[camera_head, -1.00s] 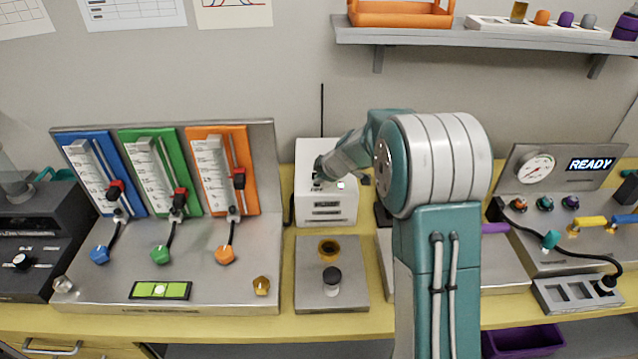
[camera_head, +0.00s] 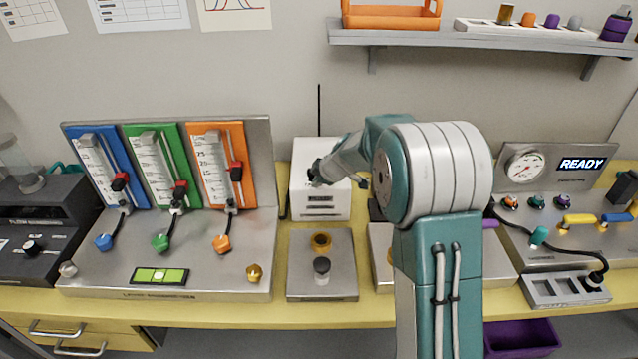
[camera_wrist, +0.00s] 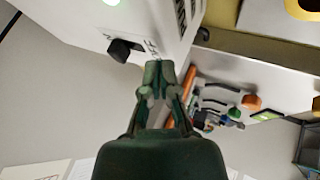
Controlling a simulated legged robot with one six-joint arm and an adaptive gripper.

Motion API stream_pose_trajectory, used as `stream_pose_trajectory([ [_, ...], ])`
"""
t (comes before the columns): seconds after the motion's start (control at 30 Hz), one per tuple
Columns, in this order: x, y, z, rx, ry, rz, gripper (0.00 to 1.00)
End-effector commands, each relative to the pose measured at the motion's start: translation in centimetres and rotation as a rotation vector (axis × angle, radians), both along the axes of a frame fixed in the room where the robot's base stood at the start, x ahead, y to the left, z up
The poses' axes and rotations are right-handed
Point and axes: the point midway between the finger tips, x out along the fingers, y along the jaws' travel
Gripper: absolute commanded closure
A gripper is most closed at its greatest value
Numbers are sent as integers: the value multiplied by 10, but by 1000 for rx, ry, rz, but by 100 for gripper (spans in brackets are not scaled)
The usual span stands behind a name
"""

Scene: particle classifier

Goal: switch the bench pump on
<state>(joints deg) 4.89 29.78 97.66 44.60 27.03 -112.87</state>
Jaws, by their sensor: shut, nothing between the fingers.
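The bench pump appears to be the white box (camera_head: 322,206) standing at the back of the bench, left of my arm. Lettering beside the black switch is only partly readable. My gripper (camera_wrist: 160,68) is shut and empty, its fingertips close to the casing just beside the switch. I cannot tell whether they touch.
A flowmeter panel (camera_head: 100,270) with blue, green and orange columns stands at the left. A steel plate (camera_head: 300,285) with a brass ring and dark knob lies in front of the box. A console with a READY display (camera_head: 583,163) is at the right. A shelf (camera_head: 450,40) hangs above.

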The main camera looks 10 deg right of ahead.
Motion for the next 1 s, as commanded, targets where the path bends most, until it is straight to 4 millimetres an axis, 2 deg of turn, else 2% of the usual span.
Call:
stream_pose_trajectory([
  [0.53,-43,-23,63,2,1,0,100],
  [0.67,-47,-25,69,0,2,1,100],
  [1.0,-48,-25,70,1,3,1,100],
])
